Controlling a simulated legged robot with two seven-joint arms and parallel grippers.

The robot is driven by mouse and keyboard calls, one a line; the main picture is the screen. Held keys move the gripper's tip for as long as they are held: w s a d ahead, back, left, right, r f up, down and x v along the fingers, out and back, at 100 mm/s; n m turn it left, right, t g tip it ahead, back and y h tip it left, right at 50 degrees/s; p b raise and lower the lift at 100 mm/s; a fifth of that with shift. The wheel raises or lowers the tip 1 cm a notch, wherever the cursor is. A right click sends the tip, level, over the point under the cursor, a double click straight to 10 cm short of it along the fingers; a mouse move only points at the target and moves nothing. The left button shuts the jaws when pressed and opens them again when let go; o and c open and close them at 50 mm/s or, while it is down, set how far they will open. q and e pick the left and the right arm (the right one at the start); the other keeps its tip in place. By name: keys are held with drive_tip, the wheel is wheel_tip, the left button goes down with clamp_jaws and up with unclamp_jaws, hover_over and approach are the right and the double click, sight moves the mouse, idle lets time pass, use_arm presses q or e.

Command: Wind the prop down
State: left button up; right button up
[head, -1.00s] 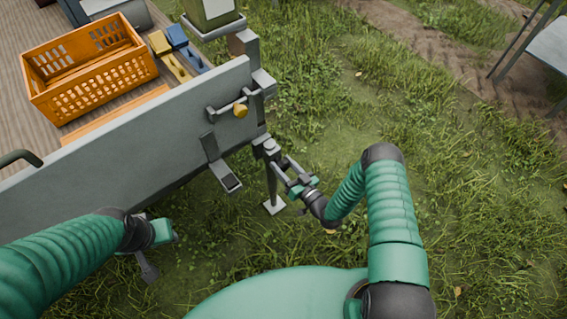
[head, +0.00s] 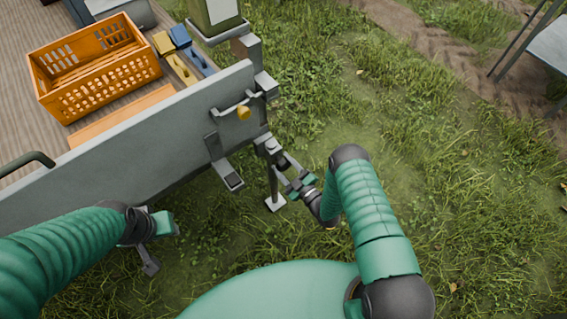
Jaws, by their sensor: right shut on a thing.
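I cannot tell whether the foot touches the ground. My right gripper (head: 285,171) is shut on the prop's crank handle (head: 282,159), beside the top of the leg. The fingers hide part of the handle. My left gripper (head: 153,247) hangs low in front of the grey tailboard (head: 130,150), away from the prop. Its jaws are partly hidden and their opening is unclear.
On the trailer bed stand an orange crate (head: 95,95) and blue and yellow tools (head: 182,50).

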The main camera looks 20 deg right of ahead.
drive_tip(key=shift+s+f+n, duration=0.2)
drive_tip(key=shift+f+n, duration=0.05)
drive_tip(key=shift+n, duration=0.25)
drive_tip(key=o, duration=1.3)
drive_tip(key=shift+w, duration=0.1)
drive_tip(key=shift+o, duration=0.4)
drive_tip(key=shift+r, duration=0.1)
drive_tip(key=p+v, duration=0.5)
drive_tip(key=v, duration=1.1)
drive_tip(key=shift+s+d, duration=0.15)
drive_tip(key=shift+s, duration=0.2)
